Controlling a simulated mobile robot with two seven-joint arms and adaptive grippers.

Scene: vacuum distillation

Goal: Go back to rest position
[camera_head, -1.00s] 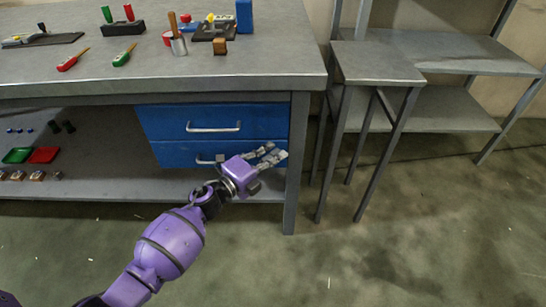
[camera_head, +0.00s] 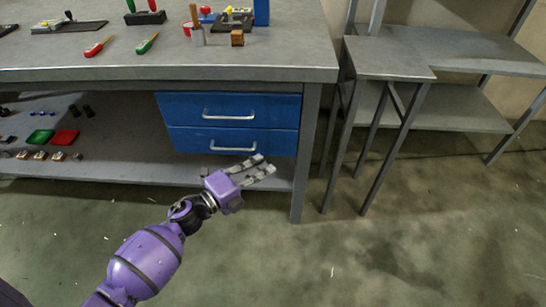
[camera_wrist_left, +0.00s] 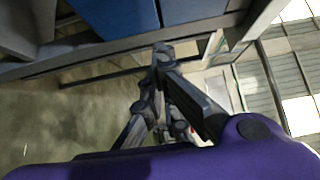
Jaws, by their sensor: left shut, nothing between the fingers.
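My left gripper (camera_head: 258,170) reaches in from the lower left of the head view, on a purple arm. It is in front of the workbench's lower shelf, just below the blue drawers (camera_head: 230,122). Its fingers are shut and empty. In the left wrist view the fingers (camera_wrist_left: 160,60) come together near the top middle, with the underside of the bench and a blue drawer (camera_wrist_left: 115,15) close by. My right gripper is not in view.
The workbench top (camera_head: 250,72) holds screwdrivers and small tools. Coloured trays lie on its lower shelf (camera_head: 130,175). A metal side table (camera_head: 385,60) and a shelf unit (camera_head: 450,115) stand to the right. The floor (camera_head: 400,250) in front is clear.

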